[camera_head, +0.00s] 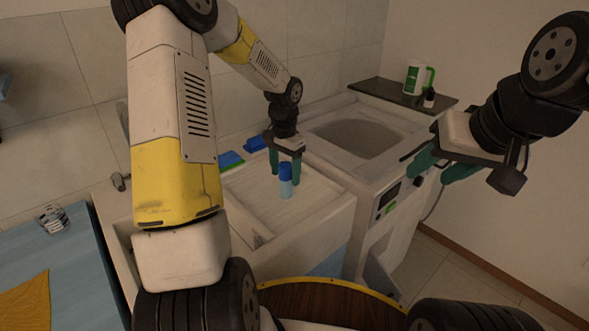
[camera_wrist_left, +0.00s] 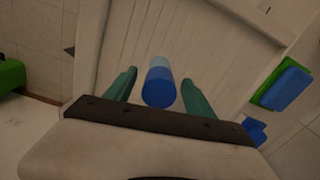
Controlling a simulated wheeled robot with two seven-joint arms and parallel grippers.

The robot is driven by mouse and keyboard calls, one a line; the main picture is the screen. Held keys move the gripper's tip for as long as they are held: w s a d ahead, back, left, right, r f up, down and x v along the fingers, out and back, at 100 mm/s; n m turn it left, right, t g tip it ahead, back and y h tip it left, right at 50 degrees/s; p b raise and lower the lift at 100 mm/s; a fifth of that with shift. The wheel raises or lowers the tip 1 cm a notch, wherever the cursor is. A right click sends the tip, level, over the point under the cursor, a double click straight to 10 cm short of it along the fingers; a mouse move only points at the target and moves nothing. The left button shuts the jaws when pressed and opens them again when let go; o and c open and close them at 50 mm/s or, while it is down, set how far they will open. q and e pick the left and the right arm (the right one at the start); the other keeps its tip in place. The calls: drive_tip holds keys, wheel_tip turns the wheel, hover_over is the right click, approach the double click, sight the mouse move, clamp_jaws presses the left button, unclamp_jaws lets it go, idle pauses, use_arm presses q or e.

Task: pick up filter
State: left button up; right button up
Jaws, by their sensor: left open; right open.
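The likely filter is a small cylinder (camera_head: 286,182) with a dark blue cap and light blue body. It stands upright on the ribbed white drainboard (camera_head: 250,208). My left gripper (camera_head: 286,168) is open above it, pointing down, with its teal fingers on either side of the cap. In the left wrist view the cylinder (camera_wrist_left: 158,86) lies between the open fingers (camera_wrist_left: 159,80), with a visible gap on each side. My right gripper (camera_head: 440,168) is open and empty at the right, in front of the white machine.
A green and blue sponge (camera_head: 231,160) lies left of the left gripper, with a blue item behind it. A basin (camera_head: 355,135) is behind right. A white-green jug (camera_head: 416,78) and a dark bottle (camera_head: 429,98) stand on a dark shelf. A cup (camera_head: 53,218) stands at left.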

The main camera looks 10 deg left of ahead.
use_arm(q)
drive_tip(key=shift+f, duration=0.7)
clamp_jaws()
drive_tip(key=shift+r, duration=0.15)
